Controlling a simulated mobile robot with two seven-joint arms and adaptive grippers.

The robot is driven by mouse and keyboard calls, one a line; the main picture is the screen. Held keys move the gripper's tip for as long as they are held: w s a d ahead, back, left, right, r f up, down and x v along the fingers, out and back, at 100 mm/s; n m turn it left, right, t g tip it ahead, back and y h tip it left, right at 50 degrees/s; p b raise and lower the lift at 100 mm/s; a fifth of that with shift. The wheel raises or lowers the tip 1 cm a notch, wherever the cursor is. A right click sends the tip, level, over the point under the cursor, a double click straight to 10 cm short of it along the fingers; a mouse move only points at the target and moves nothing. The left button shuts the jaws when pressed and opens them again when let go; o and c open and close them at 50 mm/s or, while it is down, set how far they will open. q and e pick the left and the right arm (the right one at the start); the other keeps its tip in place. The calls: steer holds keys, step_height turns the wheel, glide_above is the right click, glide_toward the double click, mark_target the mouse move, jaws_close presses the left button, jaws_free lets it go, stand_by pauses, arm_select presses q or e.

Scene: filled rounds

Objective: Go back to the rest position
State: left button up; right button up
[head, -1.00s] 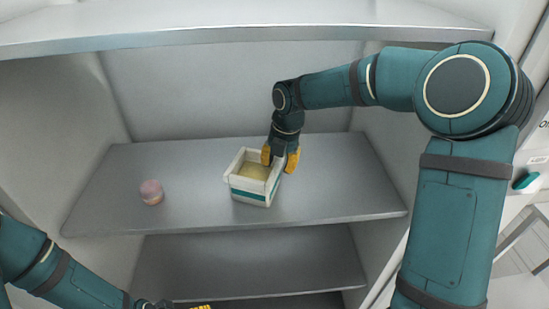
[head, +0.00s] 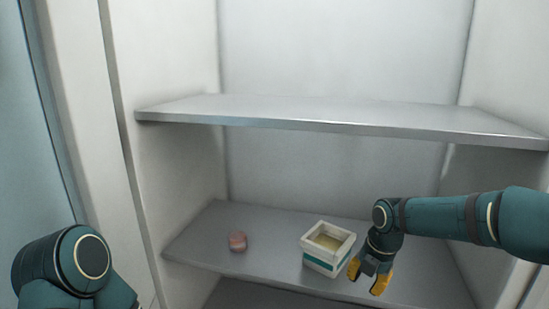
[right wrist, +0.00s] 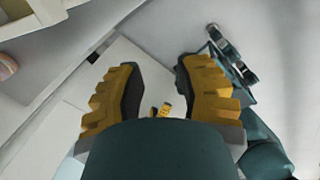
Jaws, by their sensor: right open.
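My right gripper (head: 369,276) is open and empty in the head view, just right of and in front of a white box with a teal band (head: 325,262). In the right wrist view its yellow fingers (right wrist: 163,92) stand wide apart with nothing between them. The box stands upright and open-topped on the shelf, with something tan inside. My left arm shows at the lower left of the head view, but its gripper is out of the head view. A small yellow gripper tip shows far off between my right fingers in the right wrist view; I cannot tell more of it.
A small pink round item (head: 238,241) stands on the same shelf (head: 205,240), left of the box. An upper shelf (head: 330,114) spans above and is empty. White cabinet walls close both sides.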

steer(key=s+a+f+m+y, duration=0.1)
steer(key=s+a+f+m, duration=0.35)
steer(key=f+m, duration=0.35)
steer(key=s+a+f+m+y, duration=0.25)
steer(key=a+f+m, duration=0.25)
steer(key=f, duration=0.4)
steer(key=s+a+f+m, duration=0.2)
steer(key=s+f+m, duration=0.8)
steer(key=s+m, duration=0.3)
steer(key=m+h, duration=0.1)
steer(key=m, duration=0.2)
steer(key=shift+s+m, duration=0.3)
steer(key=shift+a, duration=0.1)
